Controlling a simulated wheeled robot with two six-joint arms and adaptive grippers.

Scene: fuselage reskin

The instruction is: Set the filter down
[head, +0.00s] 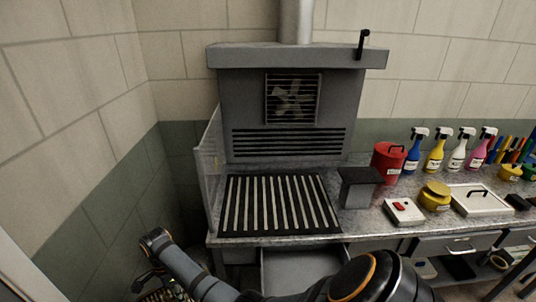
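I cannot make out a filter for certain. One of my arms crosses the bottom edge and reaches left; I take it for my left arm. Its gripper (147,284) hangs low at the bottom left, beside the bench's left end and below its top. A yellowish, patterned thing (165,294) shows at the bottom edge next to the gripper, partly cut off. I cannot tell whether the fingers hold it. My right gripper is not in view. The grey extraction hood (235,105) has a square opening (292,98) with a fan behind bars.
A slotted black grate (278,203) lies empty on the bench before the hood. A clear side panel (208,165) stands at its left. Right of it are a grey block (358,187), a red can (387,161), a red-button box (404,211), a yellow tin (435,196) and spray bottles (436,150).

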